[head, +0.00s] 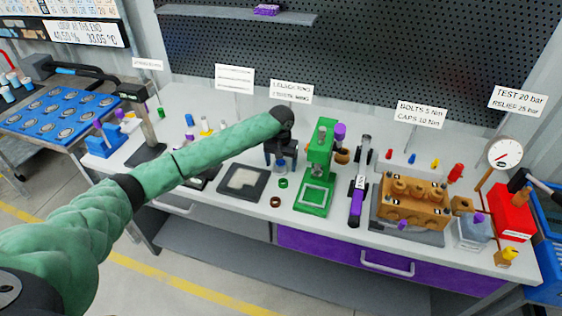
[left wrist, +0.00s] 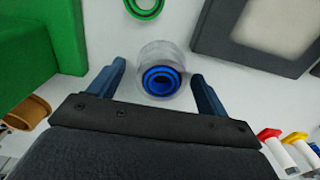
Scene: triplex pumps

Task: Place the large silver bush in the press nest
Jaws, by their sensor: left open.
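A silver bush (left wrist: 151,50) with a blue ring inside stands on the white bench; it also shows in the head view (head: 281,167), partly under my gripper. My left gripper (head: 280,158) points down over it. In the left wrist view my left gripper (left wrist: 157,76) is open, with one finger on each side of the bush. The press nest itself is not clear. My right gripper is not in view.
A green ring (head: 283,183) and a brown ring (head: 275,202) lie near the bush. A dark tray with a pale pad (head: 243,181) lies to the left. A purple-handled tool (head: 356,205) and an orange pump block (head: 413,202) stand right of the press.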

